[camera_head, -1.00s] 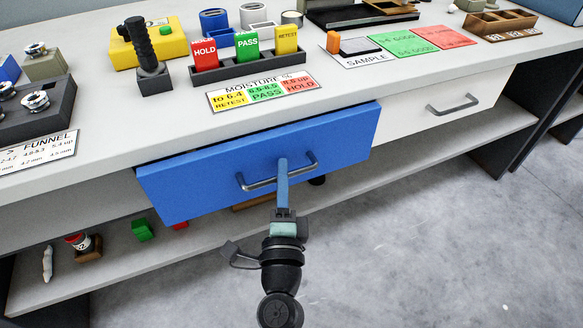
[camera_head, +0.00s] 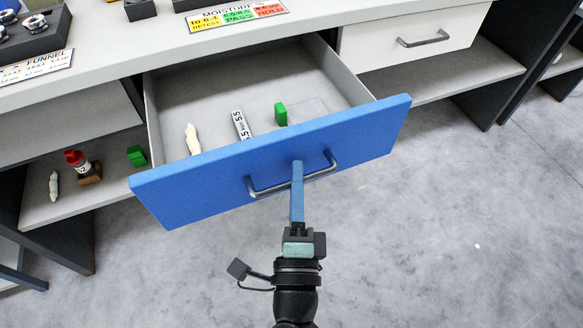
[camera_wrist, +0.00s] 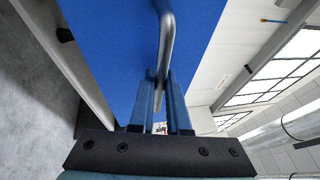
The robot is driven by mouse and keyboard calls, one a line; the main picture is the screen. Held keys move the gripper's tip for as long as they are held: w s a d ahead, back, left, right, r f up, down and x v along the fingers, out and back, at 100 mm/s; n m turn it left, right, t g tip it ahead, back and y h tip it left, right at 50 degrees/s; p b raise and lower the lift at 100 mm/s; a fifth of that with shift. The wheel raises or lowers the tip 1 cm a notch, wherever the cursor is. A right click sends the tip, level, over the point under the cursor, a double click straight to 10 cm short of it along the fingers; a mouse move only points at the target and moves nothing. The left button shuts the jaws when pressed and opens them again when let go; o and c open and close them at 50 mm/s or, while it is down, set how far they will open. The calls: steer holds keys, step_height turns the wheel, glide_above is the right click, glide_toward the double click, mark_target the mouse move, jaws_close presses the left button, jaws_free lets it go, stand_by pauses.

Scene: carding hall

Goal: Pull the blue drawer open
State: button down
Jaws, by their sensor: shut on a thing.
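The blue drawer (camera_head: 200,186) stands well out from under the grey bench, and its inside is in view in the head view. Its metal bar handle (camera_head: 265,190) runs across the blue front. My gripper (camera_head: 297,168) is shut on the handle near the handle's middle. In the wrist view the two blue fingers of my gripper (camera_wrist: 163,88) close on the handle (camera_wrist: 166,40), with the blue drawer front (camera_wrist: 120,45) behind. Inside the drawer lie a cream-coloured piece (camera_head: 193,140), a white marked strip (camera_head: 241,125) and a green block (camera_head: 281,114).
A white drawer (camera_head: 370,45) to the right is closed. The lower shelf (camera_head: 110,200) holds a red-capped bottle (camera_head: 76,162), a green block (camera_head: 137,156) and a pale piece (camera_head: 54,186). Bare concrete floor (camera_head: 450,230) lies in front and right. The bench top (camera_head: 110,45) carries signs and trays.

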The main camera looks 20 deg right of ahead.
steer(key=shift+s, duration=0.55)
steer(key=c, duration=1.2)
jaws_free()
steer(key=shift+o, duration=0.2)
steer(key=b+v, duration=0.1)
steer(key=v, duration=1.2)
steer(key=shift+w, duration=0.1)
